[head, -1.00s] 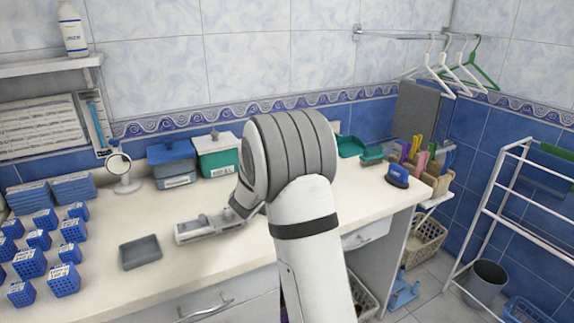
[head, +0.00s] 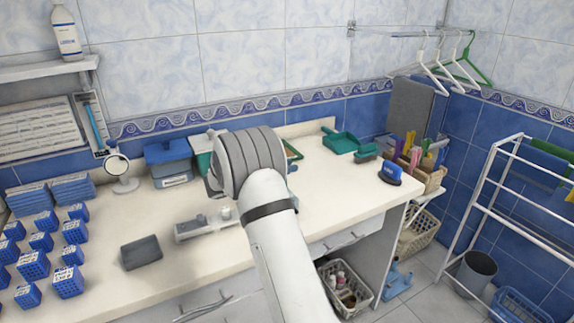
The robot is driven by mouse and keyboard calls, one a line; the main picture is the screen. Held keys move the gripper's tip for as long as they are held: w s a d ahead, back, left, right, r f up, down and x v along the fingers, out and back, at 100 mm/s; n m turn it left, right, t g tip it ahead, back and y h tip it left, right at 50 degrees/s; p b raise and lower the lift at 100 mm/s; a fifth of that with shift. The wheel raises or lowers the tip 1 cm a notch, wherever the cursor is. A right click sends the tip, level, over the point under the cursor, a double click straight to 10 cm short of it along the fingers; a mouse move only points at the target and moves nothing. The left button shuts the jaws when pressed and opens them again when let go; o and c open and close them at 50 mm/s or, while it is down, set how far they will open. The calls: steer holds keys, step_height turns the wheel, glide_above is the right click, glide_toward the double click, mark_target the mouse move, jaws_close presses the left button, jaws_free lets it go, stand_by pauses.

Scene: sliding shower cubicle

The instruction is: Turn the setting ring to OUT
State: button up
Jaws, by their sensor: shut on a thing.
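No setting ring and no OUT mark can be made out in the head view. A low grey-white fixture (head: 190,230) lies on the counter just left of my arm, with small raised parts on top. These are too small to read, and its right end runs close to my arm. My arm's big grey-banded joint stands in front of the middle of the counter and hides what is behind it. My gripper's fingers do not show.
A round mirror (head: 118,166) and blue-lidded box (head: 170,163) stand behind. A blue brush (head: 390,173) lies right; the counter between is mostly clear.

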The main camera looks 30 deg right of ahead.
steer(key=shift+m+g, duration=0.3)
steer(key=shift+g, duration=0.2)
stand_by(0.3)
steer(key=o, duration=1)
steer(key=shift+r, duration=0.1)
step_height(320, 180, up, 10)
